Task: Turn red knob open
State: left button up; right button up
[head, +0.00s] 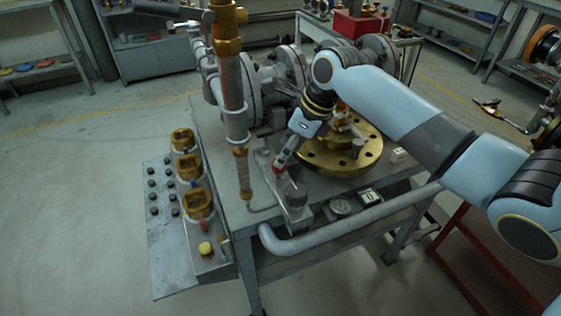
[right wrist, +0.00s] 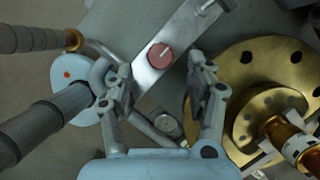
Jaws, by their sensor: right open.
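The red knob (right wrist: 160,55) is a small round disc on a flat grey metal bar (right wrist: 178,45), seen in the right wrist view. My right gripper (right wrist: 161,78) is open, with one finger on each side of the knob in that view and clear gaps between. The knob lies slightly beyond the line of the fingertips; its depth from them is hard to judge. In the head view my right gripper (head: 283,158) points down over the workbench, and a small reddish patch shows at its tips. My left gripper is not in view.
A brass flange (head: 345,150) lies right of the gripper on the workbench (head: 225,180). A vertical rusty pipe (head: 232,85) stands to the left. A gauge (head: 341,206) is at the front edge. A side panel with several brass valves (head: 198,203) is at left.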

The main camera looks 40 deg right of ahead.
jog(key=shift+x, duration=2.25)
